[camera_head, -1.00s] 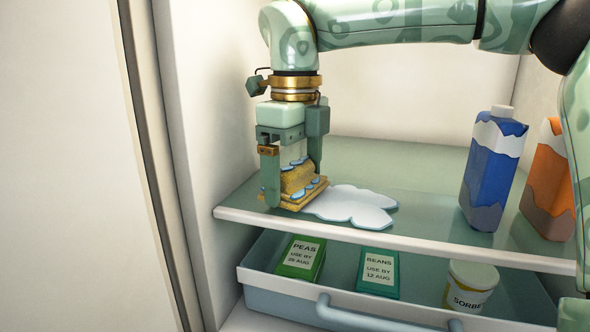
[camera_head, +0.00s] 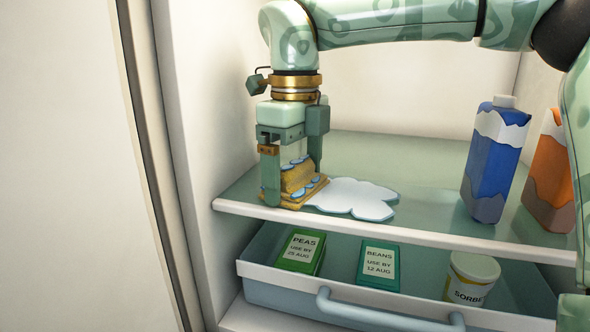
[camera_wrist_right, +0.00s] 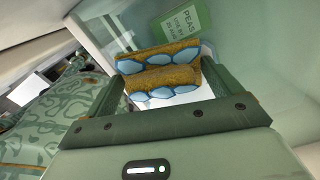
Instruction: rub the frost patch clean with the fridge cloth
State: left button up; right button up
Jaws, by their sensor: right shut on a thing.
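The fridge cloth (camera_head: 296,182) is yellow-brown with blue spots and sits folded on the glass shelf. My right gripper (camera_head: 290,185) points down and is shut on the cloth, with a finger on either side. The cloth also shows between the fingers in the right wrist view (camera_wrist_right: 160,75). The frost patch (camera_head: 352,198) is a pale white-blue blot on the shelf, just right of the cloth. The cloth's right edge meets or covers the patch's left end; what lies under it is hidden. My left gripper is not in view.
A blue carton (camera_head: 494,162) and an orange carton (camera_head: 550,175) stand on the shelf at the right. Below, an open drawer (camera_head: 350,307) holds a peas box (camera_head: 302,251), a beans box (camera_head: 379,266) and a sorbet tub (camera_head: 471,277). The fridge's left wall (camera_head: 190,120) is close to my gripper.

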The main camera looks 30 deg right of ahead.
aim_at(348, 199)
jog(key=shift+s+d, duration=1.4)
jog(key=shift+s, duration=0.25)
jog(key=shift+s+d+f, duration=0.1)
jog(key=shift+s+d, duration=0.7)
jog(key=shift+s, duration=0.25)
jog(key=shift+s+d, duration=0.1)
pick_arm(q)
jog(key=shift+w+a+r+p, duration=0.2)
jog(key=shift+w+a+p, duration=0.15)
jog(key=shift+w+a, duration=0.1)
pick_arm(e)
jog(key=shift+d, duration=0.2)
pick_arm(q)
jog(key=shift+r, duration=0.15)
pick_arm(e)
jog(key=shift+s+r, duration=0.15)
jog(key=shift+r, duration=0.05)
